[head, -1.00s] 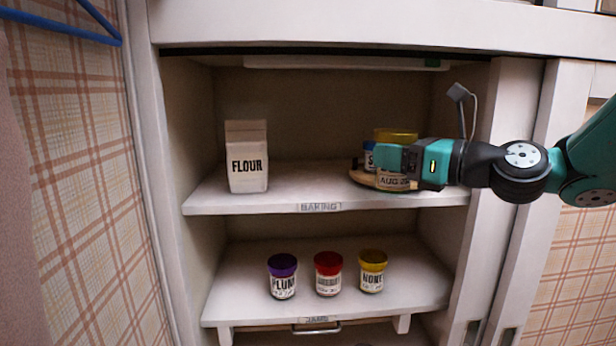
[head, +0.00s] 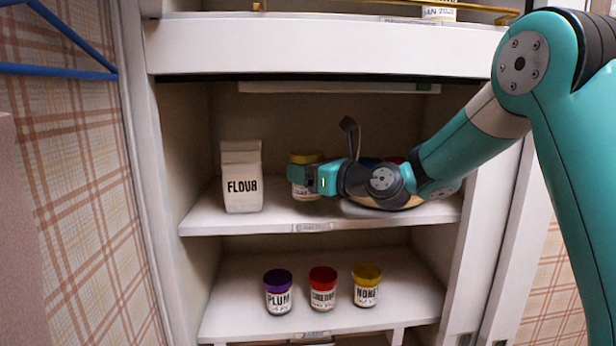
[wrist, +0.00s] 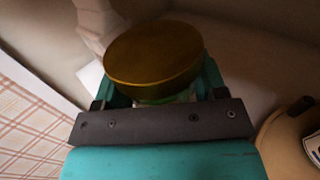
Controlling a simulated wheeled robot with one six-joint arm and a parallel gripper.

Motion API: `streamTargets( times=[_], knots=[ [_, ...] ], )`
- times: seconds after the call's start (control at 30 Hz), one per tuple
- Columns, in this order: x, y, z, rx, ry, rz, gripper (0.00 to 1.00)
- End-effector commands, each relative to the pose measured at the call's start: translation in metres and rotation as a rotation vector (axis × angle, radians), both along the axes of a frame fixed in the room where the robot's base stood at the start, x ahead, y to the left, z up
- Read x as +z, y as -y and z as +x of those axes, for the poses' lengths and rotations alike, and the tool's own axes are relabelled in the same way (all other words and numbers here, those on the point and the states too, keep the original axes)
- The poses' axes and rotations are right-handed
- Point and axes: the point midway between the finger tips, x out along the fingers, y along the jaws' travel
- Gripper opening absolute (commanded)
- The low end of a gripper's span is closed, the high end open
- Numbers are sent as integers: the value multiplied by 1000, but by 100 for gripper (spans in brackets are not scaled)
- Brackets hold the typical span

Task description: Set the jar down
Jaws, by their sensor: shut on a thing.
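A jar with a gold-yellow lid and a pale label (head: 306,175) is at the upper shelf (head: 270,224), between the flour bag and my arm. My gripper (head: 312,180) is shut on it from the right and hides part of its body. The jar looks upright, with its base at or just above the shelf; I cannot tell if it touches. In the wrist view the lid (wrist: 153,62) fills the space between the fingers, and the jar's body is mostly hidden below it.
A white flour bag (head: 241,177) stands left of the jar. A round wooden turntable (head: 400,203) with a red-lidded item lies behind my wrist at right. Purple-, red- and yellow-lidded jars (head: 278,292) stand on the lower shelf. Shelf front between bag and jar is clear.

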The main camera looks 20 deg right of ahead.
Motion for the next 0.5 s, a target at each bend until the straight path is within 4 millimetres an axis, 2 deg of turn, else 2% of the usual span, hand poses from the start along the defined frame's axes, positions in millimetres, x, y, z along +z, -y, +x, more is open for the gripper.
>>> streamTargets(
  times=[0.03,0.1,0.47,0.5],
  knots=[
    [-11,1,0,-1,-4,2,34],
    [-17,1,0,-1,0,2,34],
    [-20,1,0,-1,2,0,34],
    [-21,1,0,-1,1,0,69]
  ],
)
